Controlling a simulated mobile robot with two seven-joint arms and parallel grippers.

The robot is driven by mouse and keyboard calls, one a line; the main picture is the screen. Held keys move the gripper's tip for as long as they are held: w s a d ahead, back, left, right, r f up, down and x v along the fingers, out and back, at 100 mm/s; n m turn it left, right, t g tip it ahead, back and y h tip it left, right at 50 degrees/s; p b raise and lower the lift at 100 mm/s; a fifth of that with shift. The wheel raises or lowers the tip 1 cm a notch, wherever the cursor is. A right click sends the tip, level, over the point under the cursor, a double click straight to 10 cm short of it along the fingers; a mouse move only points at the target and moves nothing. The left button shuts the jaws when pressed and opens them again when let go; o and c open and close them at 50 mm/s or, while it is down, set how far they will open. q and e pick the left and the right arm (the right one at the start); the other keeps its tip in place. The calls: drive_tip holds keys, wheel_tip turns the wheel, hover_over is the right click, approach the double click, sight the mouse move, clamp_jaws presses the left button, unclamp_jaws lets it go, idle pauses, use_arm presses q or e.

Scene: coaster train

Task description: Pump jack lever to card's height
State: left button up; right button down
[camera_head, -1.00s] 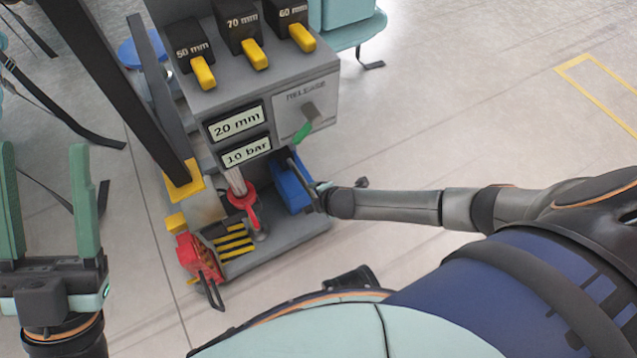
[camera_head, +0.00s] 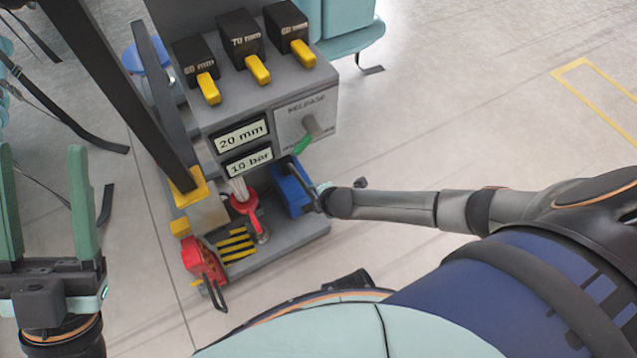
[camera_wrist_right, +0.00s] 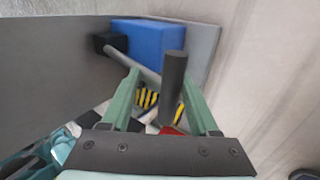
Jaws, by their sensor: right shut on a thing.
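The jack's blue pump body (camera_head: 290,192) sits low on the grey machine. It also shows in the right wrist view (camera_wrist_right: 150,40). Its lever (camera_wrist_right: 146,72) is a grey rod ending in a dark round grip (camera_wrist_right: 174,85). My right gripper (camera_wrist_right: 168,100) is shut on this grip, between its green fingers. In the head view the right gripper (camera_head: 318,197) is small and partly hidden at the lever. The upper display (camera_head: 241,135) reads 20 mm and the lower display (camera_head: 248,162) reads 10 bar. My left gripper (camera_head: 45,205) is open and empty. I see no height card.
Black blocks (camera_head: 244,35) with yellow handles and mm labels stand on top. A red collar (camera_head: 245,203), a red part (camera_head: 203,262) and a dark post (camera_head: 135,95) are to the left. Right floor is clear.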

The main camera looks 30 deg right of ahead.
use_arm(q)
wheel_tip(320, 180, up, 7)
drive_tip(key=m+p, duration=0.1)
drive_tip(key=p, duration=0.4)
use_arm(e)
drive_tip(key=w+r, duration=0.1)
drive_tip(key=r, duration=0.1)
drive_tip(key=w+r, duration=0.2)
drive_tip(key=r, duration=0.1)
drive_tip(key=w+r, duration=0.1)
drive_tip(key=r, duration=0.1)
drive_tip(key=shift+w+r, duration=0.2)
drive_tip(key=shift+w, duration=0.15)
use_arm(q)
drive_tip(key=w+a+f+n+y+p, duration=0.1)
drive_tip(key=w+f+n+y, duration=0.4)
drive_tip(key=f, duration=0.4)
drive_tip(key=shift+a+g+y, duration=0.3)
drive_tip(key=shift+a+y, duration=0.1)
drive_tip(key=shift+y, duration=0.4)
use_arm(e)
drive_tip(key=shift+w+a+r, duration=0.1)
drive_tip(key=shift+w+r, duration=0.5)
drive_tip(key=shift+w, duration=0.25)
